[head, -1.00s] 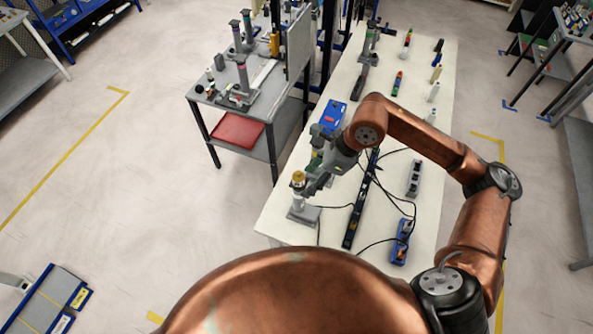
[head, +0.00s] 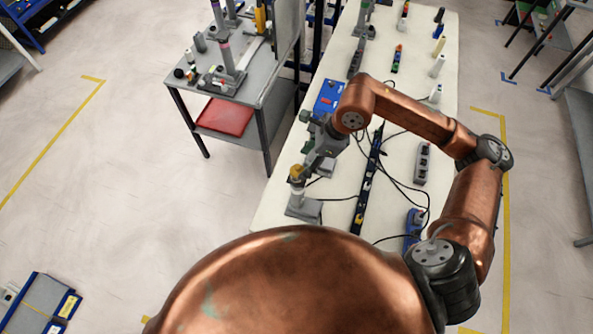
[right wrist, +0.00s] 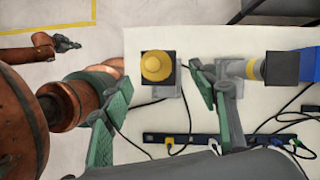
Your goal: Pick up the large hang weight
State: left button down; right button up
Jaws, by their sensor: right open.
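A yellow, brass-like round weight (head: 296,171) sits on top of a grey stand at the near left corner of the long white table; I take it for the large hang weight. In the right wrist view, the weight (right wrist: 156,67) shows from above. My right gripper (head: 306,163) is close beside it, on the upper right. Its green fingers (right wrist: 160,93) are spread wide, with the weight between their lines and nothing held. The contact is hard to tell. My left gripper (right wrist: 67,43) shows small and far off in the right wrist view, its jaws unclear.
Right of the weight on the white table (head: 275,208) lie a dark strip with colored parts (head: 368,180), loose black cables and a grey socket block (head: 422,162). A blue box (head: 328,97) stands behind.

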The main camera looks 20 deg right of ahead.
aim_at(300, 166)
jog(key=shift+a+f, duration=0.25)
jog(key=shift+f, duration=0.15)
jog(key=p+x, duration=0.1)
jog(key=x, duration=0.1)
jog(key=p+x, duration=0.1)
jog(key=x, duration=0.1)
jog(key=shift+s+a, duration=0.1)
jog(key=shift+a, duration=0.25)
jog(key=shift+a+f, duration=0.1)
jog(key=shift+f, duration=0.4)
pick_arm(q)
jog(key=shift+a+r, duration=0.15)
jog(key=shift+r, duration=1)
pick_arm(e)
grip_shut()
jog(key=shift+r, duration=0.1)
